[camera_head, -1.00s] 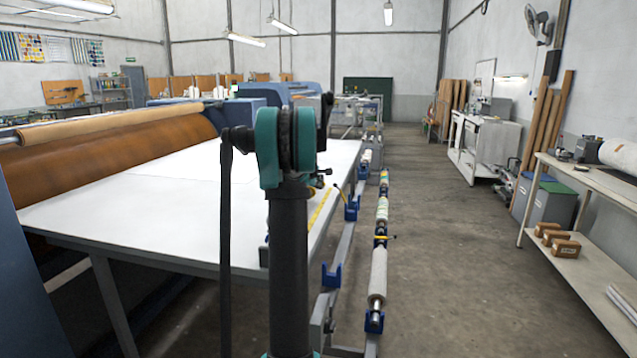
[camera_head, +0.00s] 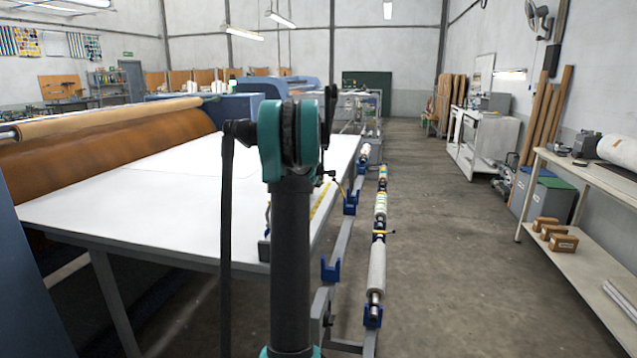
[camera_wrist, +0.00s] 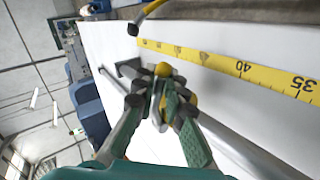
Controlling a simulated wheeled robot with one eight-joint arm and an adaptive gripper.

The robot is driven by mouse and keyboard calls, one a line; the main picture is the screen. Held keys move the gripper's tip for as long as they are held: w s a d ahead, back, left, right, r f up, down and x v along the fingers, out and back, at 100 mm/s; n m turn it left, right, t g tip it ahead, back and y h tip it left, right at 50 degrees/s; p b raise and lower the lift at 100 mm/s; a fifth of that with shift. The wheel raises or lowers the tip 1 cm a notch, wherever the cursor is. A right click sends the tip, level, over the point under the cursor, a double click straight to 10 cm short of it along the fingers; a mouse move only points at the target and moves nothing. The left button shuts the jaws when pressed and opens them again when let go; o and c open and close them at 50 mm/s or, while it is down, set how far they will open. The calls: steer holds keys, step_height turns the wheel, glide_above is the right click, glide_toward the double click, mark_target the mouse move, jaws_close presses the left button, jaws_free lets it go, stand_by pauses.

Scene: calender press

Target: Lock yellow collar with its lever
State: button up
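In the head view a yellow collar piece with a dark knob (camera_head: 384,232) sits across the long roller on the right rail. A yellow-and-black lever (camera_head: 341,186) shows right of my arm; a similar yellow lever with a black tip (camera_wrist: 148,14) is at the top of the wrist view. I cannot tell which collar it belongs to. My gripper (camera_wrist: 160,88) has its fingertips close together. A round yellow piece (camera_wrist: 164,70) shows just beyond the tips, with more yellow behind the right finger. I cannot tell whether the tips touch it.
A white table (camera_head: 130,200) with a yellow measuring tape (camera_wrist: 240,70) along its edge lies beside my arm. A bench (camera_head: 600,185) with wooden blocks stands right. The floor between is clear.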

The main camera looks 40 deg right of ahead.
steer(key=o, duration=0.3)
steer(key=shift+s+d, duration=0.2)
steer(key=shift+s, duration=0.05)
steer(key=shift+w+a+r, duration=0.1)
steer(key=shift+w+r, duration=0.05)
